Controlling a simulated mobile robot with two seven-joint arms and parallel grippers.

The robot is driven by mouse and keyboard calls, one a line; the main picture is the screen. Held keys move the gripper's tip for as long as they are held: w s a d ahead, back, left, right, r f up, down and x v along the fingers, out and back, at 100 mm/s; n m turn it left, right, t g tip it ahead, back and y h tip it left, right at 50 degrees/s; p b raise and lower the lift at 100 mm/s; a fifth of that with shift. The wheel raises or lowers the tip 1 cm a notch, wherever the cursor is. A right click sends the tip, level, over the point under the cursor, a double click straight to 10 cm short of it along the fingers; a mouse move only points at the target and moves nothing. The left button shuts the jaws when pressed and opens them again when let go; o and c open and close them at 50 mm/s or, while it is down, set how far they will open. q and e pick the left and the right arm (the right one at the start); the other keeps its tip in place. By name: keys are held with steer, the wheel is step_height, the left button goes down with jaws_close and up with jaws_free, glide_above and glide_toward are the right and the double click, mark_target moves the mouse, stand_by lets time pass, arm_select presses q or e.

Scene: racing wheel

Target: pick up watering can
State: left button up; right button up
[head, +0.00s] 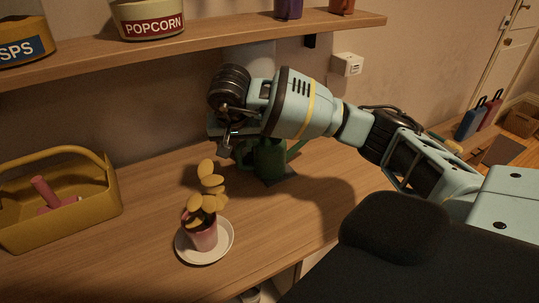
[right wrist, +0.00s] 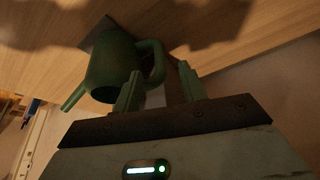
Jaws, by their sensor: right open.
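The green watering can (head: 268,160) stands on the wooden counter, partly hidden by my right gripper and wrist. In the right wrist view the can (right wrist: 108,68) shows its body, a spout pointing to the lower left and a looped handle (right wrist: 157,60). My right gripper (head: 228,142) is over the left part of the can in the head view. In the right wrist view its green fingers (right wrist: 160,88) are apart, with the handle's loop close to the gap between them. I cannot tell whether they touch the handle. My left gripper is not in view.
A potted plant on a white saucer (head: 232,243) stands in front of the can. A yellow tool caddy (head: 60,225) is at the left. A shelf (head: 200,38) with a popcorn bowl (head: 148,18) hangs above the counter. The counter between caddy and plant is clear.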

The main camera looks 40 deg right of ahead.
mark_target(238, 153)
steer(key=shift+x, duration=3.55)
steer(key=shift+c, duration=0.2)
steer(key=shift+r, duration=0.1)
jaws_close()
